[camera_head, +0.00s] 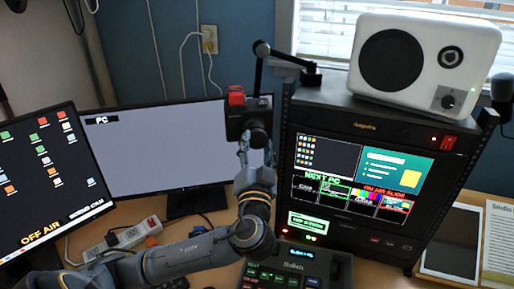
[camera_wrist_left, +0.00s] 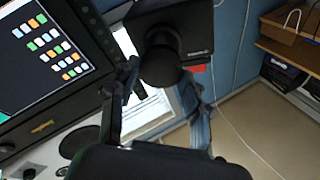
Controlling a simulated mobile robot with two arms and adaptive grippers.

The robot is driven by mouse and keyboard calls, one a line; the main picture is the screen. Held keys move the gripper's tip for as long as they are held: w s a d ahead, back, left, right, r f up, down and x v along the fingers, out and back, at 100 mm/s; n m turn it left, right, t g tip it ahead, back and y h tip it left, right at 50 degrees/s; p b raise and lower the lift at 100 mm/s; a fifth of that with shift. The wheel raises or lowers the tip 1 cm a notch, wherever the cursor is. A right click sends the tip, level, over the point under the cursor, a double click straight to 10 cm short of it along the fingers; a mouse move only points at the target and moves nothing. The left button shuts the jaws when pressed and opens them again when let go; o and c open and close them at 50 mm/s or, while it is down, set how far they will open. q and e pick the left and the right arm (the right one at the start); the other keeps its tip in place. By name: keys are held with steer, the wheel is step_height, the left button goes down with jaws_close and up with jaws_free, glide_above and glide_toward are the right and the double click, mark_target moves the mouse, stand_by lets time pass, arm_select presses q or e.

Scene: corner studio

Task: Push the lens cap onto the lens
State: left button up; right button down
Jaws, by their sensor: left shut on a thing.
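A black studio camera (camera_head: 237,122) with a red top hangs on a boom arm in front of the grey monitor. Its dark lens (camera_head: 259,131) faces my left gripper (camera_head: 256,152), which is right in front of it. In the left wrist view the camera body (camera_wrist_left: 185,22) is at the top, with a round black front (camera_wrist_left: 160,68) below it. My left fingers reach up on either side of this round front. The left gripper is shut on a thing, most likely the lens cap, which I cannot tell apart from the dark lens. Contact between cap and lens is unclear. My right gripper is not in view.
A rack with a lit screen (camera_head: 355,180) stands right of the camera, a white speaker (camera_head: 425,60) on top. Monitors (camera_head: 50,180) fill the left.

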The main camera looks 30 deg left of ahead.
arm_select(q)
steer(key=shift+w+a+b, duration=0.3)
steer(key=shift+w+a, duration=0.05)
steer(key=shift+w, duration=0.1)
stand_by(0.6)
steer(key=o, duration=0.9)
steer(key=shift+c, duration=0.2)
steer(key=shift+s, duration=0.1)
steer(key=shift+s+d+f, duration=0.15)
steer(key=shift+s+d, duration=0.1)
steer(key=v, duration=1.1)
steer(key=shift+s, duration=0.1)
